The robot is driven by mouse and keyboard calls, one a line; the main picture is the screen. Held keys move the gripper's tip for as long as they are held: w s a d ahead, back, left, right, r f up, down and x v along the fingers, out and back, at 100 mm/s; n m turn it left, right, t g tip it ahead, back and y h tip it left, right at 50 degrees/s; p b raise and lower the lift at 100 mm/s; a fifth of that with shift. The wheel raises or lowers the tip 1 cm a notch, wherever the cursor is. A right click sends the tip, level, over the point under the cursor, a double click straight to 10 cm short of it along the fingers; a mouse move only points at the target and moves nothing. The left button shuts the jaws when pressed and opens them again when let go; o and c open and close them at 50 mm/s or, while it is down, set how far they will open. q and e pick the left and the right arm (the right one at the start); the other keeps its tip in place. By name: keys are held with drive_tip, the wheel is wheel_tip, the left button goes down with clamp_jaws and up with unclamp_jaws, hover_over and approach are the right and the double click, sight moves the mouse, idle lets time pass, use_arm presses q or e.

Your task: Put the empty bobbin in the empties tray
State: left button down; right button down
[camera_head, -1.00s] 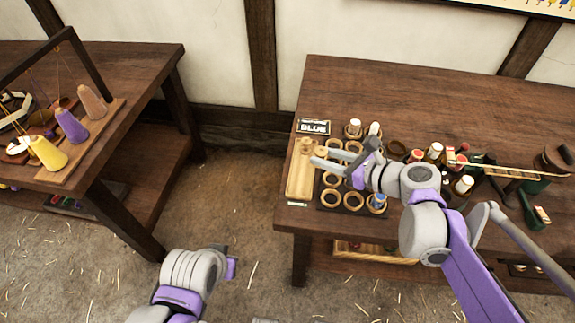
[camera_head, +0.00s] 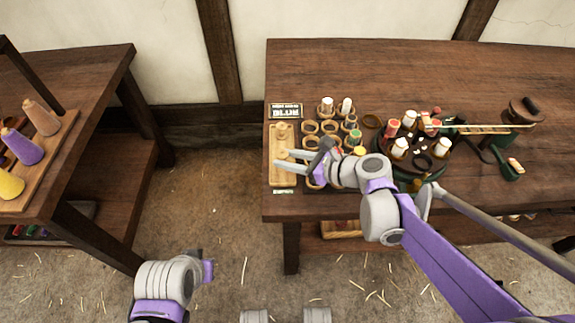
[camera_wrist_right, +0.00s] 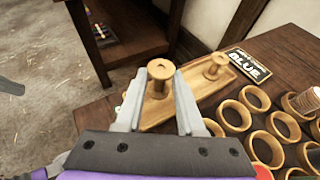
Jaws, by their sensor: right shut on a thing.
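The empties tray (camera_head: 283,178) is a long pale wooden tray at the left end of the right-hand table. One bare wooden bobbin (camera_head: 282,130) stands at its far end and also shows in the right wrist view (camera_wrist_right: 216,64). My right gripper (camera_head: 281,160) is over the tray, shut on a second bare wooden bobbin (camera_wrist_right: 160,72). This bobbin is upright between the fingers at the tray's near part; I cannot tell whether its base touches the tray. My left gripper (camera_head: 208,270) is low at the bottom left, away from the tables, its jaws unclear.
Wooden rings (camera_head: 310,127) stand in rows right of the tray, some holding bobbins. A "BLUE" sign (camera_head: 286,111) is behind the tray. A round holder (camera_head: 440,165) with several bobbins stands further right. Another table (camera_head: 75,130) with coloured cones is at the left.

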sight(288, 175)
drive_tip(key=shift+f+b, duration=0.3)
drive_tip(key=shift+f, duration=1.2)
drive_tip(key=shift+f, duration=0.1)
drive_tip(key=shift+f, duration=0.15)
drive_tip(key=c, duration=0.5)
unclamp_jaws()
